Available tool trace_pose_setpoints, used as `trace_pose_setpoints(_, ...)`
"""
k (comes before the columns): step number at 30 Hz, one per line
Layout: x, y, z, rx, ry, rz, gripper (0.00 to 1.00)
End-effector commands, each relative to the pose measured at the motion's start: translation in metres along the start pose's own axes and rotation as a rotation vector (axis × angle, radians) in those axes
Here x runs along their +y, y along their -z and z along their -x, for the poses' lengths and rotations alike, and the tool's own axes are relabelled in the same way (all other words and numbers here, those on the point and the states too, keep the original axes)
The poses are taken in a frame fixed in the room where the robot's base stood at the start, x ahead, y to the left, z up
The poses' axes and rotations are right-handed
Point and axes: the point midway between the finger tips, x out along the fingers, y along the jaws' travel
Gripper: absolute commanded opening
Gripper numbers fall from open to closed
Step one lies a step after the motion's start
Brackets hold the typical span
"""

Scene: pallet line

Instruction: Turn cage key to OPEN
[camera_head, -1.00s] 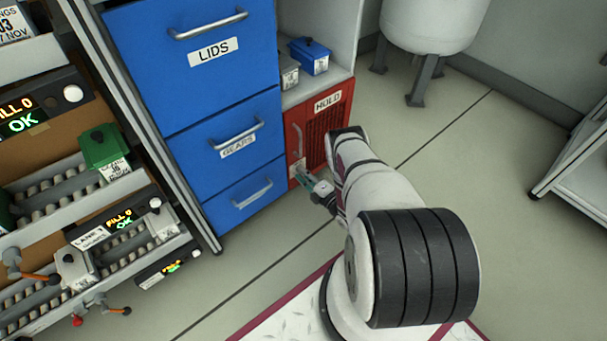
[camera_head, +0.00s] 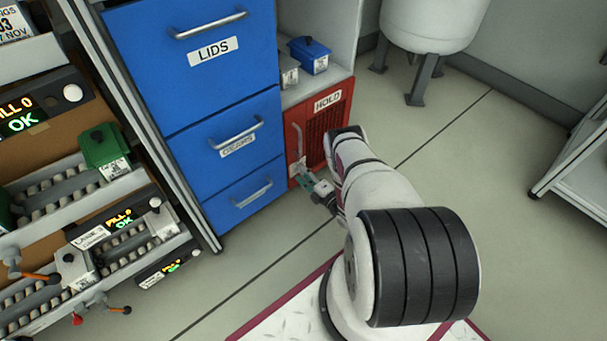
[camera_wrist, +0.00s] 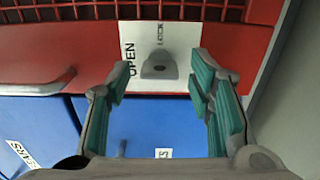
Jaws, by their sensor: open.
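The red cage (camera_head: 323,125), labelled HOLD, stands to the right of the blue drawers in the head view. In the wrist view its red front (camera_wrist: 80,50) carries a white plate (camera_wrist: 135,40) marked OPEN and LOCK. A grey key (camera_wrist: 158,65) sticks out of this plate. My gripper (camera_wrist: 163,85) is open, with its green-padded fingers on either side of the key and a gap to each side. In the head view my gripper (camera_head: 308,177) is at the cage's lower left front. I cannot tell the key's exact turn.
Blue drawers (camera_head: 220,100) with metal handles stand directly left of the cage. A cage door handle (camera_wrist: 40,90) lies left of the plate in the wrist view. A roller rack (camera_head: 60,200) is at far left.

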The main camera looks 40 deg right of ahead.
Motion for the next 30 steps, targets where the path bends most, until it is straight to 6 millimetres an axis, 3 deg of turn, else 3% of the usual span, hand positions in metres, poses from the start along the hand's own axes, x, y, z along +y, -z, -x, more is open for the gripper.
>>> trace_pose_setpoints(5, -0.001, 0.000, 0.021, -0.001, 0.004, -0.001, 0.48)
trace_pose_setpoints(18, -0.001, 0.000, 0.103, -0.002, 0.003, -0.001, 0.48)
trace_pose_setpoints(24, -0.001, 0.000, 0.117, -0.001, 0.001, 0.001, 0.48)
trace_pose_setpoints(30, 0.000, 0.000, 0.119, -0.001, 0.000, 0.001, 0.48)
